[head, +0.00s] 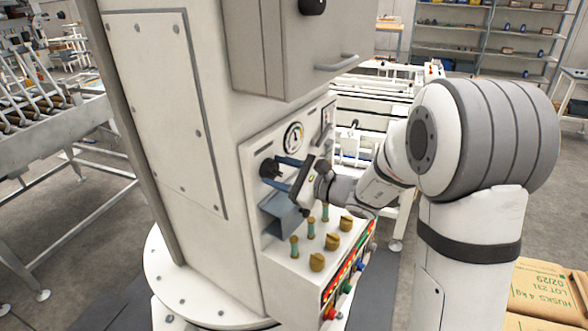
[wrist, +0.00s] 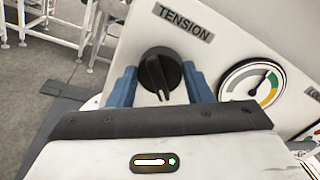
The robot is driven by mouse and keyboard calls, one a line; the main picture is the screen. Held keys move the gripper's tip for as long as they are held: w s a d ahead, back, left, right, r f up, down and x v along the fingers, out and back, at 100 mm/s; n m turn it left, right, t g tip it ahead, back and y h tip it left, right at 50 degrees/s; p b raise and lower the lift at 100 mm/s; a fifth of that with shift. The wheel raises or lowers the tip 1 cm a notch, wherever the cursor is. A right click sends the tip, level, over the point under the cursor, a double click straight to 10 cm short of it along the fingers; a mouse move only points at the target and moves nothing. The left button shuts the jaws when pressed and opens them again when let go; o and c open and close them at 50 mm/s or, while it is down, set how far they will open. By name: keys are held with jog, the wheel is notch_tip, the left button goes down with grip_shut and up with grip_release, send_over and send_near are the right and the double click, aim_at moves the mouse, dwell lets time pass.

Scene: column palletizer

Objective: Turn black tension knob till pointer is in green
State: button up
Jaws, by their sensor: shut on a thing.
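The black tension knob (head: 268,168) sticks out from the white control panel. In the wrist view the knob (wrist: 160,72) sits below the TENSION label, its raised grip bar running nearly up and down. My gripper (head: 279,171) is at the panel, and its two blue fingers (wrist: 160,84) hold the knob from left and right. The round gauge (head: 293,137) is just right of the knob. In the wrist view the gauge (wrist: 250,86) shows grey, yellow and green bands. Its dark pointer slants to the upper right, near the green; the exact reading is too small to tell.
A cabinet with a handle (head: 338,63) overhangs the panel.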

jog(key=shift+s+a+f, duration=0.1)
jog(key=shift+a, duration=0.05)
jog(key=shift+c, duration=0.5)
jog(key=shift+f+m, duration=0.1)
jog(key=shift+m, duration=0.3)
jog(key=m, duration=0.2)
jog(key=shift+m, duration=0.4)
jog(key=shift+f+m, duration=0.2)
jog(key=shift+m, duration=2.1)
